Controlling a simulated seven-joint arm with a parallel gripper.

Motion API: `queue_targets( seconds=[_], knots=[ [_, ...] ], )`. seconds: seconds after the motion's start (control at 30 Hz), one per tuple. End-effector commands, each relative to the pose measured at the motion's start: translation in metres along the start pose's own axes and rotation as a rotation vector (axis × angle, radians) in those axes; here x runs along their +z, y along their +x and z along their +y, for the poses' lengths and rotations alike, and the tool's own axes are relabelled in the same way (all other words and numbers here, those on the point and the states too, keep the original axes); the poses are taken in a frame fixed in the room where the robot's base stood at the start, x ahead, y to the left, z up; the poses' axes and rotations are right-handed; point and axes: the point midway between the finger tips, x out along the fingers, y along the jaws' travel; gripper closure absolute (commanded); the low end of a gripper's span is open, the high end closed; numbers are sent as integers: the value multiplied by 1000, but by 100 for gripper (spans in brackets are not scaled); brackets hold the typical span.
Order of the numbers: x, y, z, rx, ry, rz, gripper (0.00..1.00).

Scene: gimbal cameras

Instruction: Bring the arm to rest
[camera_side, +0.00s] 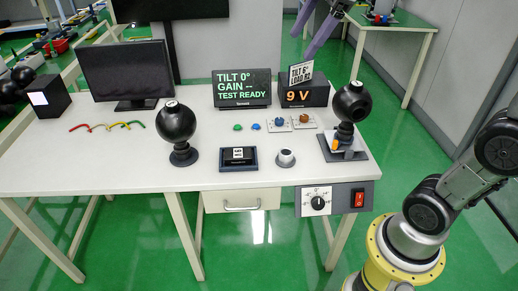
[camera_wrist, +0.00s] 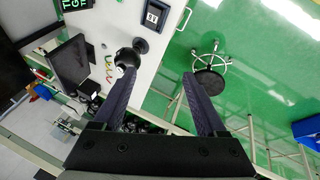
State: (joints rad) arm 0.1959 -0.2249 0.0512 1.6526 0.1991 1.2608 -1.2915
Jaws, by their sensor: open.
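My gripper (camera_side: 300,46) shows at the top of the side view, raised above the back of the white table (camera_side: 100,168). In the wrist view my gripper (camera_wrist: 157,73) has its two dark fingers spread wide with nothing between them. A black ball camera (camera_side: 175,122) stands upright on its dark base near the table's middle. Another black ball camera (camera_side: 352,101) sits on a stand at the right. The fingers touch neither camera. One ball camera (camera_wrist: 127,58) also shows in the wrist view, beside the left fingertip in the picture.
A screen (camera_side: 241,88) reads "TILT 0°, GAIN --, TEST READY". A display (camera_side: 303,95) reads "9 V". A monitor (camera_side: 127,73), coloured cables (camera_side: 105,127) and a black box (camera_side: 238,158) are on the table. A round stool (camera_wrist: 209,82) stands on the open green floor.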

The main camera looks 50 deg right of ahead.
Motion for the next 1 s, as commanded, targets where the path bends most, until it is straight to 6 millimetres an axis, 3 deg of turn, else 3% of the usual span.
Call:
queue_targets(
  seconds=[0.03,0.2,0.4,0.5,0.6,0.73,1.0],
  knots=[
    [1,-5,-26,16,33,3,26],
    [21,-2,-101,57,224,9,26],
    [62,30,-169,93,519,8,26],
    [82,51,-190,102,694,-11,26],
    [94,68,-199,103,845,-35,26],
    [94,70,-194,127,980,-15,26],
    [93,70,-193,130,1038,-6,26]
  ],
)
